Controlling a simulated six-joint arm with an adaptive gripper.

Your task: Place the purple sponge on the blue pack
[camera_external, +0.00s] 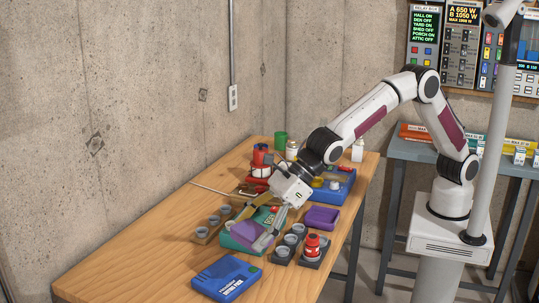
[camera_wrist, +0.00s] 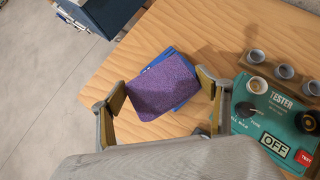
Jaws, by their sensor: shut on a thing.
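The purple sponge (camera_external: 244,232) is held between the fingers of my gripper (camera_external: 249,227), above the left part of the teal tester in the external view. In the wrist view the sponge (camera_wrist: 160,90) spans the gap between both fingertips. The blue pack (camera_external: 226,278) lies flat on the wooden table near its front edge, below and left of the sponge in the external view, apart from it. In the wrist view the sponge hides most of the blue pack (camera_wrist: 190,85); only its blue edges show.
The teal tester (camera_wrist: 275,118) has a knob and buttons. Cup racks (camera_external: 210,225) (camera_external: 290,245) flank it, one holding a red item (camera_external: 312,247). Bare table (camera_external: 150,265) lies left of the pack.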

